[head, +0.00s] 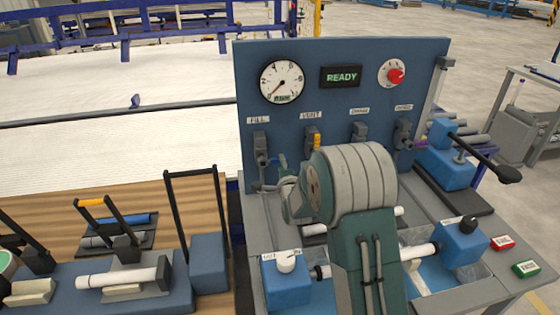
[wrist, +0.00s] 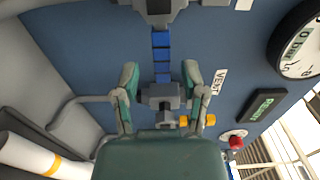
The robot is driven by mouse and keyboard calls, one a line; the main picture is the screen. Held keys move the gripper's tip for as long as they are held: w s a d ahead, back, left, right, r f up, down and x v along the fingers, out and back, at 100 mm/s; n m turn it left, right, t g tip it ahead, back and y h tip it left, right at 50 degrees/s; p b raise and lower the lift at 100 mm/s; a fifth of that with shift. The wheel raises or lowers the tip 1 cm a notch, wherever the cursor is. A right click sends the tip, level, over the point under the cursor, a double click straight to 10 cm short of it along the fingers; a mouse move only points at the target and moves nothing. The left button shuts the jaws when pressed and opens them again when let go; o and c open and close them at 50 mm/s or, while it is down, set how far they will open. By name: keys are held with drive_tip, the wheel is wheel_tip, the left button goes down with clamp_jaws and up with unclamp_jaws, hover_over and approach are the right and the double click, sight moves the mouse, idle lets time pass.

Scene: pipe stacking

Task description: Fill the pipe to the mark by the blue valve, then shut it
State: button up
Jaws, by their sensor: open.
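My gripper (wrist: 161,78) is open in the wrist view, its two green-grey fingers apart, one on each side of the end of a segmented blue handle (wrist: 161,55). I cannot tell whether they touch it. The handle lies between the grey FILL valve body (wrist: 160,8) and the VENT valve (wrist: 158,97). In the head view my gripper (head: 284,175) is before the panel, partly hidden by my arm, and the FILL valve (head: 262,150) is to its left. A round gauge (head: 281,82) has its needle at the lower left. A white pipe (head: 422,251) lies partly behind my arm.
A display reading READY (head: 341,76) and a red knob (head: 396,75) are on the blue panel (head: 345,55). VENT has a yellow handle (head: 317,141). Two more valves stand to its right. Red (head: 503,242) and green (head: 526,268) buttons are at the bench's right. Blue clamp blocks flank the pipe.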

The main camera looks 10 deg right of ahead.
drive_tip(key=shift+w, duration=1)
drive_tip(key=shift+w+a, duration=0.15)
drive_tip(key=shift+w, duration=0.2)
clamp_jaws()
